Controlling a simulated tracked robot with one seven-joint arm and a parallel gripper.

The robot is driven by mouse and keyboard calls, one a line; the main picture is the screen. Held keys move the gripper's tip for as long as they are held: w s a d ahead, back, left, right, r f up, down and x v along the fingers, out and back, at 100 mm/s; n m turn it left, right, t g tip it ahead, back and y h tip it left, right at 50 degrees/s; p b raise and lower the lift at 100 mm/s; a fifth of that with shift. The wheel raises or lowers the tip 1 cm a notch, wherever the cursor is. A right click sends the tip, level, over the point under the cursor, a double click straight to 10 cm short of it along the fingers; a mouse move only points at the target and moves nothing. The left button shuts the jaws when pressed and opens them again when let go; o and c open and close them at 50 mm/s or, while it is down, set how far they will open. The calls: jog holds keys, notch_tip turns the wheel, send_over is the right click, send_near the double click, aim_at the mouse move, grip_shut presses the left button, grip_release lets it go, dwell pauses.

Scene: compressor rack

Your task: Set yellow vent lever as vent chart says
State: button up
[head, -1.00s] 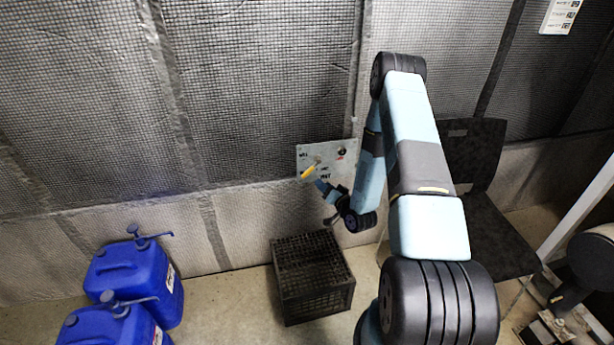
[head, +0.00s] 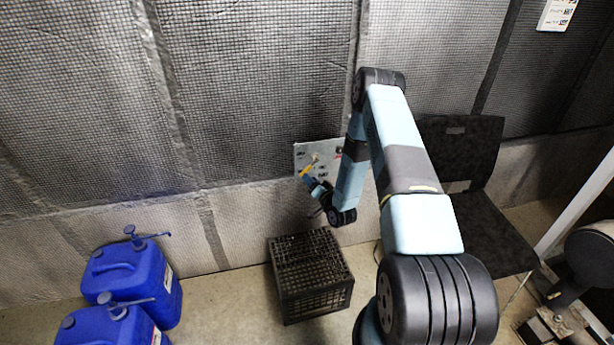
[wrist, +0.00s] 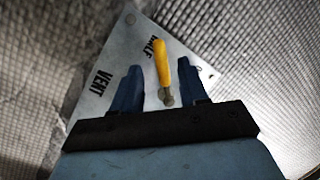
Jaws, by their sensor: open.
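The yellow vent lever (head: 307,169) is on a pale panel (head: 301,150) low on the far wall. In the head view its handle slants down and left from its pivot. In the wrist view the lever (wrist: 162,62) stands between the two dark blue fingers of my gripper (wrist: 160,72), with gaps on both sides. My gripper (head: 310,181) is open. The panel (wrist: 93,77) reads VENT at left and HALF behind the lever's tip; other marks are unclear. A white sheet (head: 557,14) at the top right may be the vent chart; its rows are too small to read.
A black crate (head: 312,290) stands on the floor below the panel. Blue jugs (head: 130,275) stand at the lower left. A black chair (head: 480,215) is right of my arm. Floor between jugs and crate is clear.

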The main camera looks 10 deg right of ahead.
aim_at(309, 168)
jog(key=shift+x, duration=2.25)
jog(key=shift+c, duration=0.3)
grip_shut()
